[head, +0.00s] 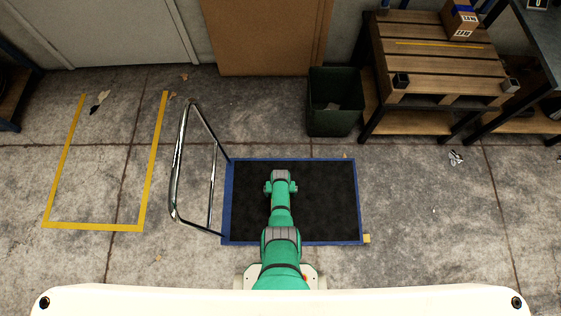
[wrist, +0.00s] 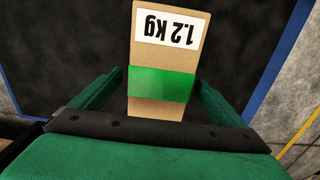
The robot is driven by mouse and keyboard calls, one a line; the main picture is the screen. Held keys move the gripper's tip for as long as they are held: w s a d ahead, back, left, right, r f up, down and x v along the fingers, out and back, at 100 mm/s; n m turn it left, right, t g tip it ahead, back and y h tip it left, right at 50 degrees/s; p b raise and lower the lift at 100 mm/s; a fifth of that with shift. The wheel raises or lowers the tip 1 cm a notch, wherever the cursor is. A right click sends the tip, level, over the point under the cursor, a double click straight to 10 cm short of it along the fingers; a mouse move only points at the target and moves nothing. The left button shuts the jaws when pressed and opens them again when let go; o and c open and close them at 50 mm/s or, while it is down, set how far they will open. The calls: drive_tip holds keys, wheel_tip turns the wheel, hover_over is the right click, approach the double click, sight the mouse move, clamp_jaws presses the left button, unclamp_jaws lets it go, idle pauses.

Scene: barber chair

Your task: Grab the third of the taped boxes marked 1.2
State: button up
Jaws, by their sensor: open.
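A cardboard box (wrist: 172,60) with a white label reading "1.2 kg", upside down in the picture, and a green tape band shows in the wrist view. Its lower part is hidden by my gripper body. My gripper (wrist: 158,88) is open, with one finger on each side of the box, and gaps show beside it. In the head view my gripper (head: 281,188) is over the black deck of a blue-edged cart (head: 330,200), and the box is hidden under my arm. No second or third box marked 1.2 is readable.
The cart has a metal push handle (head: 176,170) on its left. A dark bin (head: 334,120) and a wooden pallet (head: 425,65) on a stand are behind right. A cardboard box (head: 461,18) with blue tape sits on the pallet. A yellow-marked floor area (head: 100,170) is empty.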

drive_tip(key=shift+f, duration=0.3)
drive_tip(key=c, duration=2)
drive_tip(key=shift+c, duration=0.8)
drive_tip(key=shift+r, duration=0.1)
